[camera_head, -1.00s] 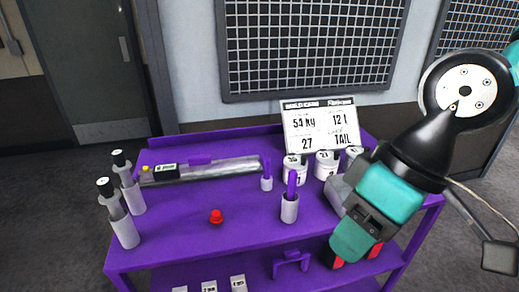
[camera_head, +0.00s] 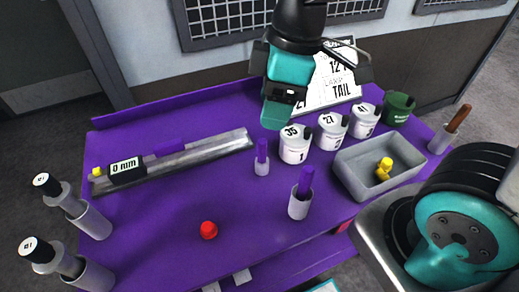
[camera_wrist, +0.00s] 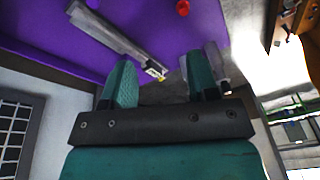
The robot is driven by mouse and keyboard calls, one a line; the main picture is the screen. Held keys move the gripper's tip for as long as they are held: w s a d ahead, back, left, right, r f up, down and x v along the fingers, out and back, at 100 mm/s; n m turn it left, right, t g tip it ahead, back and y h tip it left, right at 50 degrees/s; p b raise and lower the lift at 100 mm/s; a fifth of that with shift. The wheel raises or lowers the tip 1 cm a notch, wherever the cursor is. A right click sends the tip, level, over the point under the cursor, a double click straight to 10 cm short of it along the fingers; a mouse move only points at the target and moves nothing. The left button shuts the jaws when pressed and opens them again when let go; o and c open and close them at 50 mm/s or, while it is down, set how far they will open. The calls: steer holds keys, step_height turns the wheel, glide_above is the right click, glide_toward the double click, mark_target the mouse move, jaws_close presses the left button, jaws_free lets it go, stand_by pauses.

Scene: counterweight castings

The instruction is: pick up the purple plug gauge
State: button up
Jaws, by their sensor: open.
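Two purple-handled pieces that look like plug gauges stand upright in grey cups on the purple table. A smaller purple piece (camera_head: 262,150) is near the middle, and a larger purple piece (camera_head: 304,181) is nearer the front. I cannot tell which is the plug gauge meant. My gripper (camera_head: 274,120) is above the table's back, beyond the smaller piece and apart from both. In the wrist view my gripper (camera_wrist: 165,76) is open, with two teal fingers spread and nothing held between them. Neither upright purple piece can be made out there.
A steel rail (camera_head: 210,153) with a purple slider lies left. White cups (camera_head: 294,150), a green cup (camera_head: 398,108) and a grey tray (camera_head: 350,185) fill the right. A red knob (camera_head: 208,230) is in front. Black-topped cylinders (camera_head: 92,222) stand at left.

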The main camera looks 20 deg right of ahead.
steer(key=w+d+f+n+h, duration=0.2)
steer(key=w+f+n, duration=0.3)
steer(key=w+n, duration=0.4)
steer(key=p, duration=0.3)
glide_toward(262, 141)
steer(key=shift+h, duration=0.3)
steer(key=f, duration=0.7)
steer(key=shift+s+a, duration=0.35)
steer(key=shift+w+d+f+p, duration=0.15)
steer(key=shift+f+p, duration=0.2)
steer(key=shift+f, duration=0.55)
steer(key=shift+w+a+f+p, duration=0.15)
steer(key=shift+f+p, duration=0.2)
steer(key=shift+f, duration=0.6)
steer(key=shift+w+d+f+p, duration=0.1)
steer(key=shift+w+f+p, duration=0.2)
steer(key=shift+f, duration=0.6)
steer(key=shift+s, duration=0.1)
steer(key=shift+c, duration=0.4)
steer(key=c, duration=0.9)
